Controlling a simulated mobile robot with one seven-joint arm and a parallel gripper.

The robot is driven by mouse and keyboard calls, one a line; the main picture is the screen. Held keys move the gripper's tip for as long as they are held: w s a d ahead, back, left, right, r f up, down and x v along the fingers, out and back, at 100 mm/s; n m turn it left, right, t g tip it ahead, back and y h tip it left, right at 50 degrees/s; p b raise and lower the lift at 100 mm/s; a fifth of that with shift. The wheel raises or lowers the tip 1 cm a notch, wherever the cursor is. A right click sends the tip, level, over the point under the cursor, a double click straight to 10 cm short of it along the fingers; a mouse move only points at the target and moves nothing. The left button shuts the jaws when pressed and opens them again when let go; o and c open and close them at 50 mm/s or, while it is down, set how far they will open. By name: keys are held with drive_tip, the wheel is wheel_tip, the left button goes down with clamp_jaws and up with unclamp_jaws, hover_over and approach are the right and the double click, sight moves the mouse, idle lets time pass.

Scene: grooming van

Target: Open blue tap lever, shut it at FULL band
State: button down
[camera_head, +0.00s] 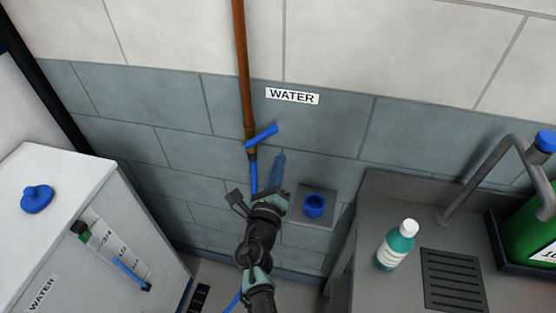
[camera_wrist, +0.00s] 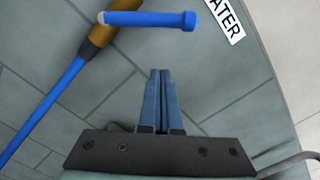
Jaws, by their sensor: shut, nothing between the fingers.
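The blue tap lever (camera_head: 262,135) sits on a brass fitting of the copper pipe on the tiled wall. It lies crosswise to the pipe, its free end to the right and slightly up. In the wrist view the lever (camera_wrist: 148,19) spans the top, ahead of the fingertips. My gripper (camera_head: 279,158) is shut and empty, just below and right of the lever, apart from it; its blue fingers (camera_wrist: 160,75) touch each other. The white water tank (camera_head: 62,180) stands at left. Its gauge strip (camera_head: 103,237) has a green band at the top and blue in its lower part.
A blue hose (camera_head: 253,172) runs down from the tap. A teal bottle (camera_head: 396,246) and a green jug (camera_head: 530,228) stand on the right counter. A blue cap (camera_head: 37,198) tops the tank.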

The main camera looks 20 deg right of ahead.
drive_tip(key=v, duration=0.9)
drive_tip(key=shift+a+r, duration=0.15)
drive_tip(key=shift+a, duration=0.1)
idle(6.8)
